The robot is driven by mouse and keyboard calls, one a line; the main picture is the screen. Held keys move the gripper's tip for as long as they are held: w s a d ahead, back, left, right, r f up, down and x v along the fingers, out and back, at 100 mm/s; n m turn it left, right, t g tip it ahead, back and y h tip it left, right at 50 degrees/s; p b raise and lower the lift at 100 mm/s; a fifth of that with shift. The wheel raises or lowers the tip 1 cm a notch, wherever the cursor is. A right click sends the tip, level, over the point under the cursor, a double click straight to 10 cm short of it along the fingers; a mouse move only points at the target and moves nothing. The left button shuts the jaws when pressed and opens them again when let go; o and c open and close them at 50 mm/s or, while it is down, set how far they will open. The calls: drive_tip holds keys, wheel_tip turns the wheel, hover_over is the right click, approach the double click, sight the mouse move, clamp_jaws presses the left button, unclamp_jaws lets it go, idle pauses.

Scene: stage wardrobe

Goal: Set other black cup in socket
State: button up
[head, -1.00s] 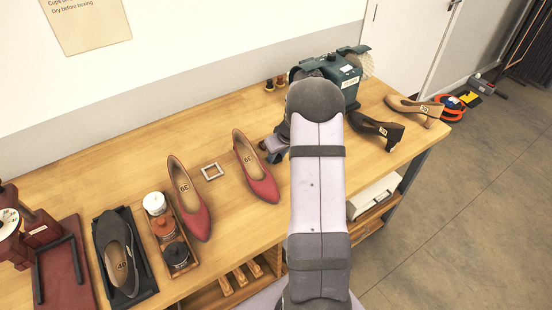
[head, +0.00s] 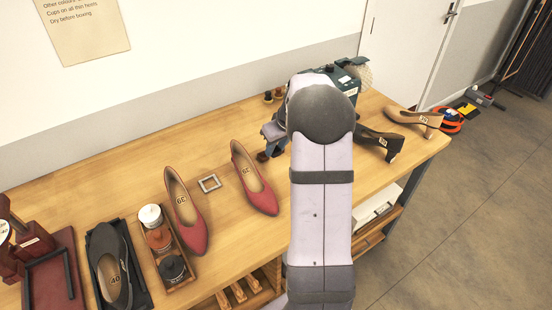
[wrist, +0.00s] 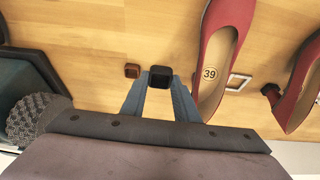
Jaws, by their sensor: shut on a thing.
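In the wrist view, my gripper (wrist: 160,86) is shut on a small square black cup (wrist: 160,76), held between its two blue-grey fingertips. A small brown block-like piece (wrist: 132,70) lies just left of the cup on the wooden bench; whether it is a socket I cannot tell. In the head view, my gripper (head: 266,152) hangs over the bench, right of the red shoes and left of my arm; the cup is too small to make out there. I cannot identify the socket surely.
Two red shoes (head: 185,211) (head: 254,178) and a square buckle (head: 209,183) lie left of my gripper. A teal machine (head: 345,84) stands behind my arm, with small brown pieces (head: 268,97) near it.

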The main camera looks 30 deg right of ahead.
drive_tip(key=shift+r, duration=0.65)
drive_tip(key=shift+a+r, duration=0.1)
drive_tip(key=shift+a, duration=0.15)
drive_tip(key=a+m+p, duration=0.1)
drive_tip(key=a+p, duration=0.6)
drive_tip(key=a, duration=0.7)
drive_tip(key=w+a+f+n, duration=0.1)
drive_tip(key=w+a+f, duration=0.2)
drive_tip(key=w+a, duration=0.3)
drive_tip(key=shift+w+a, duration=0.25)
drive_tip(key=shift+w, duration=0.25)
drive_tip(key=shift+f, duration=0.3)
drive_tip(key=shift+f+b, duration=1.8)
drive_tip(key=shift+f, duration=0.9)
drive_tip(key=shift+f+b, duration=0.35)
drive_tip(key=shift+b, duration=0.05)
drive_tip(key=o, duration=1.1)
